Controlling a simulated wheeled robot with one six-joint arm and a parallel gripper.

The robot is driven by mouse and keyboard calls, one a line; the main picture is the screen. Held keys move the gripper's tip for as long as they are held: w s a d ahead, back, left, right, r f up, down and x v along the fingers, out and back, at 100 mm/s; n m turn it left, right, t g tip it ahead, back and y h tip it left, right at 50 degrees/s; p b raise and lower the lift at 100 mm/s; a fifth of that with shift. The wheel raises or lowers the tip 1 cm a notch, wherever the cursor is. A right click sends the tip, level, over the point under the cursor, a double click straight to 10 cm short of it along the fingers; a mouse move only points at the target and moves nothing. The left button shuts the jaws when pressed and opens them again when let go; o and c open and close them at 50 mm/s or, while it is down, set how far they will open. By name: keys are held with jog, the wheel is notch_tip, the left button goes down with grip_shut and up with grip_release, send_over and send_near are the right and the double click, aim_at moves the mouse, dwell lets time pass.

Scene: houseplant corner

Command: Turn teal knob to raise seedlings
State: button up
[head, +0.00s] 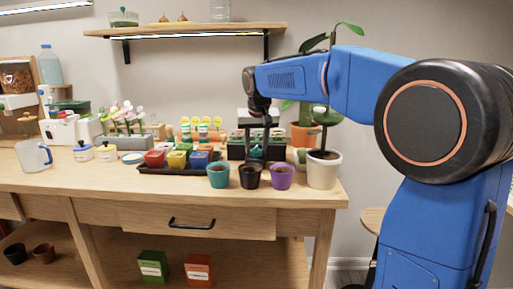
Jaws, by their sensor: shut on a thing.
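The black seedling stand (236,150) stands at the back right of the bench, with green seedlings in it and a pale panel above. My blue arm reaches over from the right and my dark gripper (257,143) points down at the front of the stand. It is shut on the teal knob (256,153), of which only a small teal patch shows. The fingers hide most of the knob, and its turn angle cannot be seen.
A teal pot (219,176), a black pot (250,177) and a purple pot (281,178) stand just in front. A white pot with a plant (323,171) is close on the right. A dark tray (165,170) of coloured pots lies left. A shelf (185,31) hangs above.

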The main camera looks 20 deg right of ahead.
jog(key=m, duration=0.1)
jog(key=m+h, duration=0.1)
jog(key=m, duration=0.1)
jog(key=shift+w+a+m, duration=0.1)
jog(key=shift+a+m, duration=0.1)
jog(key=shift+m, duration=0.1)
jog(key=m, duration=0.2)
jog(key=m+g+h, duration=0.1)
jog(key=shift+w+a+m+h, duration=0.1)
jog(key=shift+a+m+h, duration=0.05)
jog(key=shift+m+h, duration=0.2)
jog(key=m, duration=0.1)
jog(key=m+g, duration=0.1)
jog(key=m, duration=0.1)
jog(key=shift+w+a+m+h, duration=0.1)
jog(key=shift+w+m+h, duration=0.05)
jog(key=shift+m+h, duration=0.1)
jog(key=shift+w+m+g+h, duration=0.1)
jog(key=shift+m+g+h, duration=0.2)
jog(key=shift+m+g, duration=0.85)
jog(key=shift+m+t, duration=0.35)
jog(key=shift+m, duration=0.3)
jog(key=o, duration=1)
jog(key=shift+o, duration=0.2)
